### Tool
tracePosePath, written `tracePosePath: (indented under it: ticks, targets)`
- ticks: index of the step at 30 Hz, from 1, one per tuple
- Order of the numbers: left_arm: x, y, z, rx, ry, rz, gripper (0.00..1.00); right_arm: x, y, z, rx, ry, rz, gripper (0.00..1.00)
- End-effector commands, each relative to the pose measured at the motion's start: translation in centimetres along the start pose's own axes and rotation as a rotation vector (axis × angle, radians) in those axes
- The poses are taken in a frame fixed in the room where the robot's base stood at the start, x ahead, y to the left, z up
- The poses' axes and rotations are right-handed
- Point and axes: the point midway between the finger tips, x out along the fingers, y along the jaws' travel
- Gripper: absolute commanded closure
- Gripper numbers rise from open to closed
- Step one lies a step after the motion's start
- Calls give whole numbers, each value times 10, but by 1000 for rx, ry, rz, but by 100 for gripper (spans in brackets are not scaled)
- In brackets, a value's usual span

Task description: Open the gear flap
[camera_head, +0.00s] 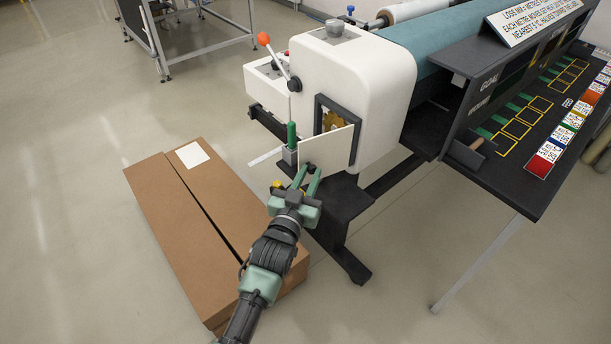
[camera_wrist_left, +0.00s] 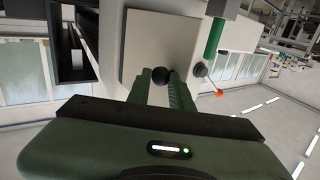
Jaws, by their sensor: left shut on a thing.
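The gear flap (camera_head: 322,149) is a flat white panel on the end of the white machine housing (camera_head: 372,85). It stands swung out from a dark-framed opening, and a yellow gear (camera_head: 331,121) shows above its top edge. The flap also shows in the left wrist view (camera_wrist_left: 150,40), with a round black knob (camera_wrist_left: 162,75) near its edge. My left gripper (camera_head: 309,172) is shut on this knob, one green finger on each side of it. The same gripper (camera_wrist_left: 162,88) shows in the wrist view. My right gripper is not in view.
A long cardboard box (camera_head: 190,225) lies on the floor to the left of my left arm. A green-handled lever (camera_head: 291,137) and an orange-tipped lever (camera_head: 264,39) are close by. A dark board table (camera_head: 510,175) stands at right. The floor at front right is clear.

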Motion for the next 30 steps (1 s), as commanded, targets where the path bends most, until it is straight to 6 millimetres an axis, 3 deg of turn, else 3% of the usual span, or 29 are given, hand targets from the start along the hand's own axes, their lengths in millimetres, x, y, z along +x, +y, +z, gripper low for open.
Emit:
tracePosePath:
  ticks: [1,4,5,7,15,30]
  targets:
    - [4,12,-11,-10,21,18,100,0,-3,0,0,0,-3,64]
    - [4,12,-11,-11,21,18,100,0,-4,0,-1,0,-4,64]
    - [4,12,-11,-11,21,18,73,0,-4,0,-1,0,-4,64]
    - [4,12,-11,-11,21,18,56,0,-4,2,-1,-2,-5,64]
    - [4,12,-11,-9,20,18,56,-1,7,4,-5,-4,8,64]
    - [3,12,-10,-8,20,18,56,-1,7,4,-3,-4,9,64]
